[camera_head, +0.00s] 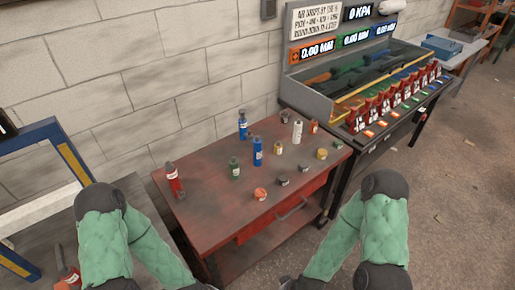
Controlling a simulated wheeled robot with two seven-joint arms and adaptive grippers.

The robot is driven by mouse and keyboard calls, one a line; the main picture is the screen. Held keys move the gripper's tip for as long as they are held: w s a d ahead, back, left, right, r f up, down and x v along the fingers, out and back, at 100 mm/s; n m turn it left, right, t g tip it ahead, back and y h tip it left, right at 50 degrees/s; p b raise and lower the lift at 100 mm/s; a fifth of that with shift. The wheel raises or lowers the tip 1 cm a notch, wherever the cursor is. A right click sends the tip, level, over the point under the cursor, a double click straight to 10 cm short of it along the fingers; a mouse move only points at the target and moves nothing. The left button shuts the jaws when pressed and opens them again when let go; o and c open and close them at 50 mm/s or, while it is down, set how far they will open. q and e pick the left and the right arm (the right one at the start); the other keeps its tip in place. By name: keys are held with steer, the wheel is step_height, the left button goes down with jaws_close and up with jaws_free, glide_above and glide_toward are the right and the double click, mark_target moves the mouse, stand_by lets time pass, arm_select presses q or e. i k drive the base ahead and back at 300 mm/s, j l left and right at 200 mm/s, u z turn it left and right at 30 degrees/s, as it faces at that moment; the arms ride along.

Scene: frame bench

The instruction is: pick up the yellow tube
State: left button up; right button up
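No plain yellow tube stands out among the items on the red table (215,205). A small yellowish jar or cap (321,154) stands near that table's right side. A long thin yellow strip (376,89) runs along the grey rack behind; I cannot tell if it is a tube. My green-sleeved arms reach down to the bottom edge, one on the left and one on the right. Only dark wrist parts show at their ends. Both grippers are below the picture, so their fingers are hidden.
Blue bottles (258,152), a white cylinder (297,131), a red bottle (174,180), a green bottle (234,168), an orange item (260,194) and several small jars stand on the red table. A blue-and-yellow frame (72,163) is at left. The table's front left is clear.

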mark_target(278, 146)
steer(key=z, duration=0.35)
steer(key=u, duration=2.35)
steer(key=z, duration=2.25)
steer(key=u, duration=0.45)
steer(key=l+u, duration=0.15)
steer(key=u, duration=0.3)
steer(key=l+u, duration=0.1)
steer(key=u, duration=0.35)
steer(key=l+u, duration=0.1)
steer(key=u, duration=0.35)
steer(key=k+l+u, duration=0.1)
steer(key=l+u, duration=0.25)
steer(key=l, duration=0.15)
steer(key=k+l+u, duration=0.15)
steer(key=l+u, duration=0.15)
steer(key=l, duration=0.2)
steer(key=k+l+u, duration=0.5)
steer(key=l+u, duration=0.15)
steer(key=l, duration=0.2)
steer(key=k+l+u, duration=0.35)
steer(key=i+j, duration=0.05)
